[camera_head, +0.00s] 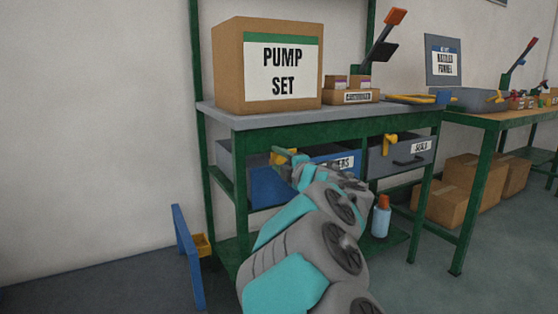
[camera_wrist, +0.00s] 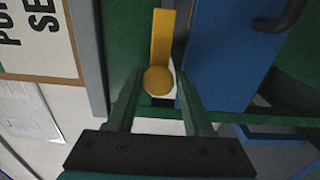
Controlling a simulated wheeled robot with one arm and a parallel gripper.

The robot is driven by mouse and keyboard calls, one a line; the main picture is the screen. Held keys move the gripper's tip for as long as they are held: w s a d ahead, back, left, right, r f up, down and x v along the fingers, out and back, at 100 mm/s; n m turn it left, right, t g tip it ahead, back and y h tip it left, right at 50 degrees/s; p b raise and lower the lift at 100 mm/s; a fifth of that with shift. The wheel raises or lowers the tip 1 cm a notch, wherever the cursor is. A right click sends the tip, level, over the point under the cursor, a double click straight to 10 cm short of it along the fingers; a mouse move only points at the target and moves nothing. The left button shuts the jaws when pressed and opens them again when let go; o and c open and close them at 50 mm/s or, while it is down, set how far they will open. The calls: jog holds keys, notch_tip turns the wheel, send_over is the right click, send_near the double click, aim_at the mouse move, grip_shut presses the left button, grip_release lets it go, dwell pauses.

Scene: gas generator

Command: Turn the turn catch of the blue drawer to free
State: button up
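The blue drawer (camera_head: 268,188) sits under the bench top at the left, partly hidden by my arm. It also fills the upper right of the wrist view (camera_wrist: 225,60). Its yellow turn catch (camera_head: 283,157) is at the drawer's upper edge. In the wrist view the catch (camera_wrist: 161,40) has a round hub, with its bar pointing to the top of the picture, along the line between green frame and blue front. My gripper (camera_wrist: 158,82) is open, with one green finger on each side of the hub. I cannot tell whether either finger touches it.
A grey drawer (camera_head: 405,153) with its own yellow catch (camera_head: 389,144) is to the right. The cardboard PUMP SET box (camera_head: 228,65) stands on the bench top (camera_head: 225,116) above. A dark handle (camera_wrist: 283,18) projects from the blue drawer. A bottle (camera_head: 381,218) stands on the lower shelf.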

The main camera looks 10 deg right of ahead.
jog(key=shift+o, duration=1.2)
jog(key=shift+s+d+r, duration=0.1)
jog(key=v, duration=0.7)
jog(key=shift+s+p, duration=0.25)
jog(key=shift+p, duration=0.1)
jog(key=shift+d+r, duration=0.1)
